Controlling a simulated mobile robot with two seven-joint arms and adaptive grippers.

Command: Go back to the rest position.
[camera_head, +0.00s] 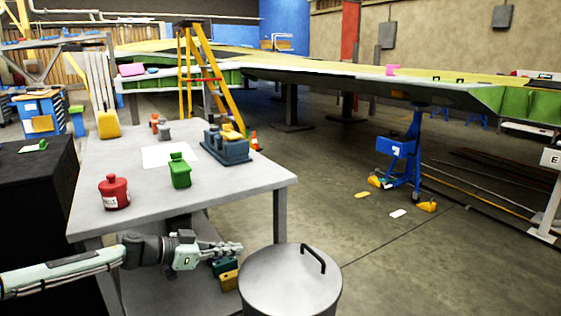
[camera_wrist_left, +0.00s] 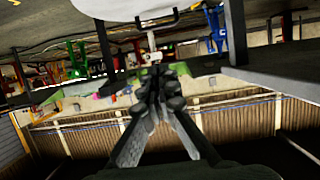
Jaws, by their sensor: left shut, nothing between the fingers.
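My left gripper (camera_head: 228,249) is shut and empty. It lies low in front of the grey table (camera_head: 235,195), below the level of its top, with the arm coming in from the left. A round grey bin with a black handle (camera_head: 290,285) stands just right of the fingertips, with a small gap showing. In the left wrist view the closed fingers (camera_wrist_left: 157,80) point away into the room, which appears upside down, with no object between them. My right gripper is in neither view.
On the table are a red canister (camera_head: 114,192), a green container (camera_head: 180,171) and a blue-grey tool holder (camera_head: 227,145). Small green and yellow boxes (camera_head: 229,279) sit below, beside the gripper. A black cabinet (camera_head: 38,200) stands at left. Floor right of the bin is open.

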